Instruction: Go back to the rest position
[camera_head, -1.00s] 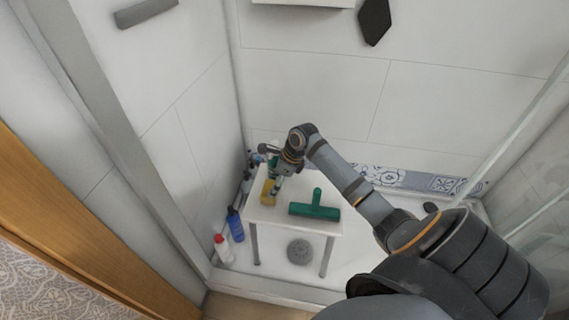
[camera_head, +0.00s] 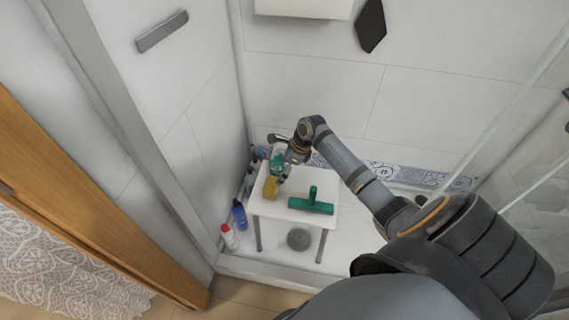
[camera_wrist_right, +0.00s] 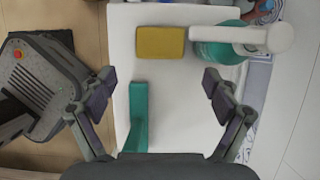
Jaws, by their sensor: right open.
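My right gripper (camera_wrist_right: 158,90) is open and empty above the white table in the right wrist view. In the head view my right arm reaches from the lower right, and its gripper (camera_head: 285,165) is over the table's left back part. On the white table (camera_head: 268,208) are a yellow sponge (camera_head: 271,187), a green squeegee (camera_head: 311,203) and a green spray bottle (camera_head: 277,163). In the wrist view the sponge (camera_wrist_right: 160,41) lies beyond the fingertips, with the bottle (camera_wrist_right: 218,50) to its right and the squeegee (camera_wrist_right: 138,110) between the fingers' lines, apart from them. My left gripper is out of view.
A blue bottle (camera_head: 239,214) and a white bottle with a red cap (camera_head: 229,236) stand on the floor left of the table. A round grey drain (camera_head: 298,239) is under it. White tiled walls enclose the corner, and a glass panel (camera_head: 520,110) is at right.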

